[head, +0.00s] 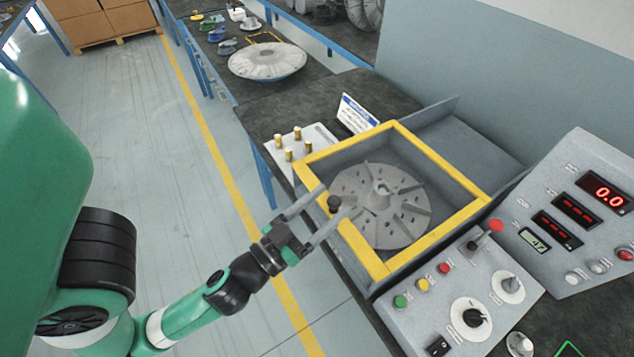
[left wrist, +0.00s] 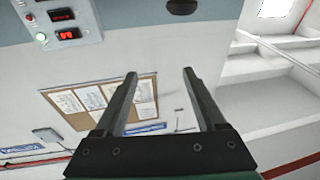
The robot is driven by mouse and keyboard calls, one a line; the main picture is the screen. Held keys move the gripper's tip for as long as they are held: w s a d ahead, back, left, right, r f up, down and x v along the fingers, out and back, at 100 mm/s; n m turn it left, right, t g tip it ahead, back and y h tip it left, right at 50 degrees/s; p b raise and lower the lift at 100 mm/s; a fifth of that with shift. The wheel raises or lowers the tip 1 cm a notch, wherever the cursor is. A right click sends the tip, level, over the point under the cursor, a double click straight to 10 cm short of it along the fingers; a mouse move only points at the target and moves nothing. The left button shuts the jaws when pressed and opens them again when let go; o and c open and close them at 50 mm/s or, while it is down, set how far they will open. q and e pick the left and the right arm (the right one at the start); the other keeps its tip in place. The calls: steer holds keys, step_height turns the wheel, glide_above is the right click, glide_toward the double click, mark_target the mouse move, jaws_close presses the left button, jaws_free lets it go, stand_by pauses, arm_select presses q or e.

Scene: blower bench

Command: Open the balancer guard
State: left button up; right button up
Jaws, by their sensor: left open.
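The balancer guard (head: 430,148) is a yellow square frame, lying over a grey box on the bench in the head view. A grey finned rotor (head: 408,215) shows inside it. Contact with the knob cannot be told. My right gripper is out of view.
A control panel (head: 470,285) with buttons and a red-tipped lever stands right of the guard, beside a display console (head: 575,210). A plate with brass pieces (head: 300,150) and a sign (head: 357,113) lie behind. The floor to the left is clear.

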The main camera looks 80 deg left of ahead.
arm_select(q)
steer(key=g, duration=0.1)
glide_toward(339, 197)
step_height(339, 197, up, 2)
step_height(339, 197, down, 2)
steer(key=g+b, duration=0.1)
steer(key=p+x, duration=0.1)
steer(key=x, duration=0.2)
steer(key=p+x, duration=0.1)
steer(key=x, duration=0.1)
steer(key=shift+r+p, duration=0.3)
steer(key=x, duration=0.4)
steer(key=f+p+x, duration=0.1)
steer(key=x, duration=0.1)
steer(key=shift+w+a, duration=0.2)
steer(key=shift+w, duration=0.15)
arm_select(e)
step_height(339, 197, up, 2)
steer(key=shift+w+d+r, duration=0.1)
arm_select(q)
jaws_close()
steer(key=shift+r, duration=0.1)
